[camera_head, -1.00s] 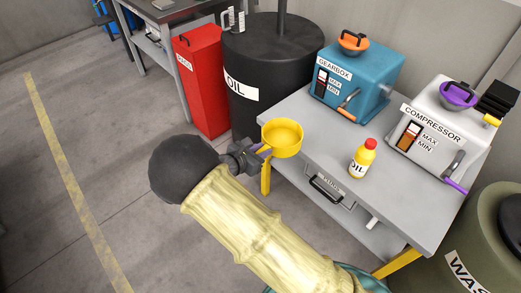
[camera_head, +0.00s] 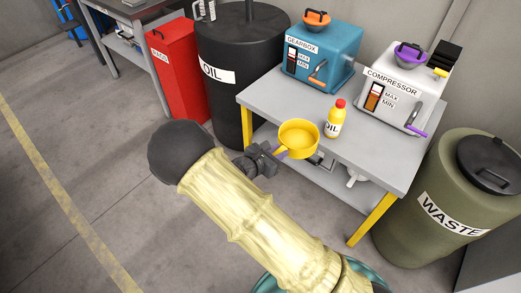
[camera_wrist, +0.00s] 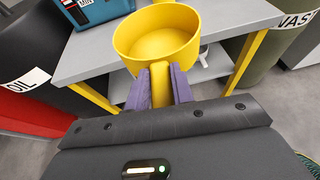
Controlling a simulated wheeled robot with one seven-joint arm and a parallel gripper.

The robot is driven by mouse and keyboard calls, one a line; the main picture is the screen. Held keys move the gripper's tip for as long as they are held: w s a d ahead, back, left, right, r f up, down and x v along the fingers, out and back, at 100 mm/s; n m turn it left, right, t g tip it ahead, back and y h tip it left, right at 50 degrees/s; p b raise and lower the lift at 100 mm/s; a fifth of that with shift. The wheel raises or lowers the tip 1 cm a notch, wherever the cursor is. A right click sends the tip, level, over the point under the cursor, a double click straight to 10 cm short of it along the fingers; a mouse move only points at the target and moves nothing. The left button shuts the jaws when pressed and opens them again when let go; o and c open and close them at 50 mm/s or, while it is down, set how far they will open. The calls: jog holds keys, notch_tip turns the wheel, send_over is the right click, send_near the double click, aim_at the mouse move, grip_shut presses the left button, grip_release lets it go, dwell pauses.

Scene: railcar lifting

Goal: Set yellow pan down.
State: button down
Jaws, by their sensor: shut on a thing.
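The yellow pan (camera_head: 299,137) is a round open pan with a short handle. My gripper (camera_head: 279,153) is shut on its handle, and the pan is upright near the front edge of the grey table (camera_head: 262,100). In the wrist view the purple fingers (camera_wrist: 160,88) close on both sides of the handle, and the pan (camera_wrist: 157,37) looks empty inside. I cannot tell whether the pan touches the table or hangs just above or in front of its edge.
A yellow oil bottle (camera_head: 335,118) with a red cap stands just right of the pan. A blue gearbox (camera_head: 322,58) and a white compressor (camera_head: 390,100) stand at the table's back. A black oil drum (camera_head: 235,100) is left, a green waste drum (camera_head: 440,200) right. Bare tabletop lies left of the bottle.

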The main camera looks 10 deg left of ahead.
jog(key=s+d+m+g+h, duration=0.1)
jog(key=s+d, duration=0.1)
jog(key=d, duration=0.7)
jog(key=s+d+m+g+h, duration=0.1)
jog(key=s+d+m+g, duration=0.1)
jog(key=d, duration=0.7)
jog(key=shift+s+d+f+h, duration=0.35)
jog(key=shift+s+f+h, duration=0.05)
jog(key=shift+s, duration=0.1)
